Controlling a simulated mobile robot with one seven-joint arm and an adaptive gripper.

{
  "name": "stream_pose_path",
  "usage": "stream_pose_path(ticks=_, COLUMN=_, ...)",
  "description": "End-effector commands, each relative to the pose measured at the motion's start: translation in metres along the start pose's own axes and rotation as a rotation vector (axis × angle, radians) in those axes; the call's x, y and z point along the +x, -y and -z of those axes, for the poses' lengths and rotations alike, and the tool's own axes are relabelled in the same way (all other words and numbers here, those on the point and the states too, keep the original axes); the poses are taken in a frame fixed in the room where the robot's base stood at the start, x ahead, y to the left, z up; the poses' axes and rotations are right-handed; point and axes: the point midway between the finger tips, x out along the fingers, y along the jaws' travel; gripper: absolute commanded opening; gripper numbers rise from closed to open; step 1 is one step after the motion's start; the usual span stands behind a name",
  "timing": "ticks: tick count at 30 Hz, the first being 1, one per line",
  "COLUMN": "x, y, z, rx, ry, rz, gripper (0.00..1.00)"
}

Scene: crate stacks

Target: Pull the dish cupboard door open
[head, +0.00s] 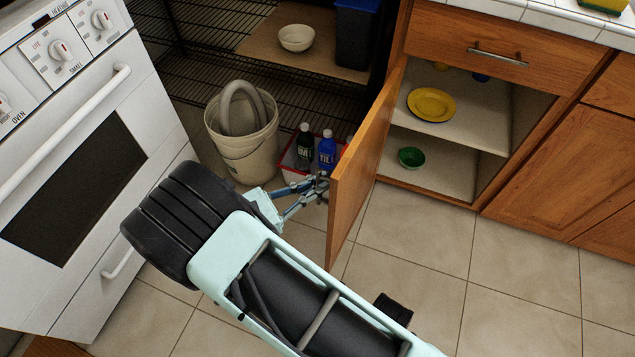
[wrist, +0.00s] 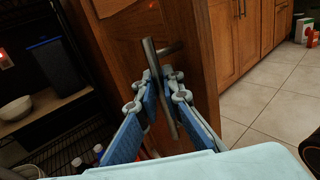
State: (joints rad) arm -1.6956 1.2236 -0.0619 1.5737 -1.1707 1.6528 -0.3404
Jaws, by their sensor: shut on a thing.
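The dish cupboard door (head: 360,165) is wooden and stands wide open, swung out from its cabinet on the left-hand side. In the wrist view the door (wrist: 195,50) shows its outer face with a metal bar handle (wrist: 160,88). My gripper (head: 318,186) is at the door's outer side near its free edge. In the wrist view my gripper (wrist: 166,90) has its blue fingers on either side of the handle, shut on it. Inside the cupboard are a yellow plate (head: 431,104) on the upper shelf and a green bowl (head: 411,157) below.
A white stove (head: 85,150) stands at the left. A beige bucket (head: 240,130) and a red crate with bottles (head: 300,155) sit behind my gripper, near a wire rack. A drawer (head: 490,55) is above the cupboard. Tiled floor (head: 420,240) right of the door is clear.

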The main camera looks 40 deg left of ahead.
Motion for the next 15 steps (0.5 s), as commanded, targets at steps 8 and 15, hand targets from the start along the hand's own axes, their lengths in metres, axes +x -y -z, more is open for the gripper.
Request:
stream_pose_path(ticks=8, x=0.0007, y=-0.0005, z=0.0011, rx=-0.001, ry=-0.002, rz=-0.001, gripper=0.00)
stream_pose_path(ticks=15, x=0.0014, y=-0.0006, z=0.0006, rx=0.000, ry=-0.001, rz=-0.001, gripper=0.16)
